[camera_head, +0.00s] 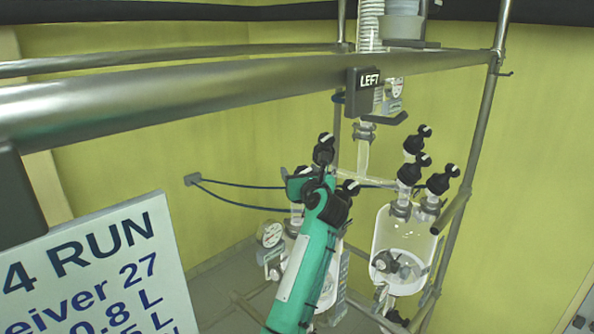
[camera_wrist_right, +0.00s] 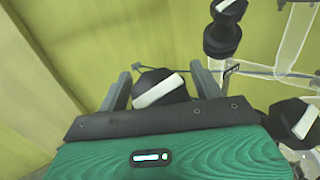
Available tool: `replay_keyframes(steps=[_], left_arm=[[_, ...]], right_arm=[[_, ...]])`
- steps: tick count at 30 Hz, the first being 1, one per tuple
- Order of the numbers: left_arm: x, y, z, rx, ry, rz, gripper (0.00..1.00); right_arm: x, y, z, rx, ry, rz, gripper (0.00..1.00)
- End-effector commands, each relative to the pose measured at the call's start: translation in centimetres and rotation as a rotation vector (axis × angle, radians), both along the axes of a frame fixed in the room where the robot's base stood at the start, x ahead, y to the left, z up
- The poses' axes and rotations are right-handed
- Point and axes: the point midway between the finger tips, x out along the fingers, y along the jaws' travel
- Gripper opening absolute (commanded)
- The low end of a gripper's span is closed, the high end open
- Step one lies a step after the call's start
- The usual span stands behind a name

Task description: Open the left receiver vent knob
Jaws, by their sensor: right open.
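My right gripper (camera_head: 302,184) reaches up on its teal arm to the knobs above the left glass receiver, which is mostly hidden behind the arm. In the wrist view the right gripper (camera_wrist_right: 160,84) is open. A black knob (camera_wrist_right: 150,76) with a white bar stands between its two fingers, with a gap visible at the sides. A second black knob (camera_wrist_right: 222,38) is above right, and a third (camera_wrist_right: 298,118) lies right of the gripper. In the head view a black knob (camera_head: 323,150) rises just above the gripper. No label shows which knob is the vent. My left gripper is out of view.
The right receiver (camera_head: 400,250), with several black knobs, hangs at right. A round gauge (camera_head: 270,234) is left of my arm. A text board (camera_head: 95,275) fills the lower left.

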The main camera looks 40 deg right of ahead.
Motion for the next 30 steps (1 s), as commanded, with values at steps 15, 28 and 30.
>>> replay_keyframes(steps=[15, 28, 30], left_arm=[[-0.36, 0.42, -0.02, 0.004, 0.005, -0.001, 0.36], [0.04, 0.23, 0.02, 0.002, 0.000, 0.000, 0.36], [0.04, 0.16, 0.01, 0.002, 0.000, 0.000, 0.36]], right_arm=[[0.03, 0.01, -0.03, 0.000, 0.001, 0.001, 0.22], [0.07, 0.13, -0.08, -0.065, 0.031, 0.119, 0.22], [0.10, 0.19, -0.09, -0.089, 0.042, 0.165, 0.22]])
